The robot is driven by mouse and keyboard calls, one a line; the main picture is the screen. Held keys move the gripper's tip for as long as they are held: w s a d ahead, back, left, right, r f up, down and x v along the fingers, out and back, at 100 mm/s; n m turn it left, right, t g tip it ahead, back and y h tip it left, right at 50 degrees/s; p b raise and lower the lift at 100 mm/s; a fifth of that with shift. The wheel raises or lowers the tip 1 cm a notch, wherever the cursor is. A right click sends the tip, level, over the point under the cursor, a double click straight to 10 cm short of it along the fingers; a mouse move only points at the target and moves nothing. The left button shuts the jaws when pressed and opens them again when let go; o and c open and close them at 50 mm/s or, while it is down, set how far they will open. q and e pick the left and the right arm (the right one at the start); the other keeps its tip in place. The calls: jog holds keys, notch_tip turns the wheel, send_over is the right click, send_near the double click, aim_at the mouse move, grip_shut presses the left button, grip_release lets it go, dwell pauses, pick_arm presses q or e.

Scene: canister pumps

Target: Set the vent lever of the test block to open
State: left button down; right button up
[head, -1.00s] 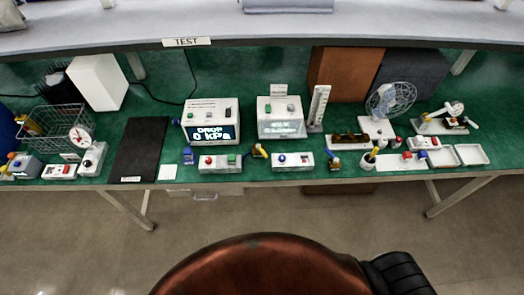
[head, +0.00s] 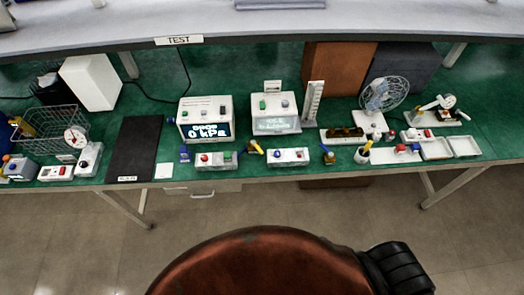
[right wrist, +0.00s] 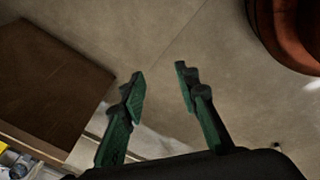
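A grey block with a knob (head: 18,168) stands at the far left. In the right wrist view my right gripper (right wrist: 160,72) is open and empty, its green-padded fingers apart above the floor, away from these fittings. My left gripper is not in view.
The green bench (head: 290,185) is crowded along its front. A display box (head: 206,118) reads 0 kPa, beside a second box (head: 262,112). A wire basket (head: 48,128), a black mat (head: 138,145) and a fan (head: 384,95) also stand there. The floor in front is clear.

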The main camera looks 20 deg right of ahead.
aim_at(260, 150)
jog(key=w+a+r+n+t, duration=0.2)
jog(key=w+r+n, duration=0.4)
jog(key=w+r, duration=0.3)
jog(key=w+a+r+n+t+p, duration=0.1)
jog(key=w+a+r+n+t, duration=0.2)
jog(key=r, duration=1.4)
jog(key=w+a+r+n+t+p, duration=0.1)
jog(key=w+a+r+n+t, duration=0.1)
jog(key=w+r+n, duration=0.9)
jog(key=shift+w+a+r+t+y, duration=0.2)
jog(key=shift+w+r, duration=0.25)
jog(key=shift+w, duration=0.65)
jog(key=shift+w+a+r+t+y, duration=0.1)
jog(key=shift+w+r+t, duration=0.35)
jog(key=shift+w, duration=0.6)
jog(key=shift+w+a+r+t+y, duration=0.15)
jog(key=shift+w+r, duration=0.35)
jog(key=shift+w, duration=0.6)
jog(key=w+a+n+y, duration=0.1)
jog(key=a+n, duration=0.1)
jog(key=n, duration=0.2)
jog(key=w+a+r+n+y, duration=0.1)
jog(key=a+n, duration=0.1)
jog(key=n, duration=0.2)
jog(key=w+a+r+n+t+y, duration=0.1)
jog(key=a+n, duration=0.1)
jog(key=n, duration=0.2)
jog(key=shift+y, duration=0.35)
jog(key=x, duration=0.7)
jog(key=shift+w, duration=0.2)
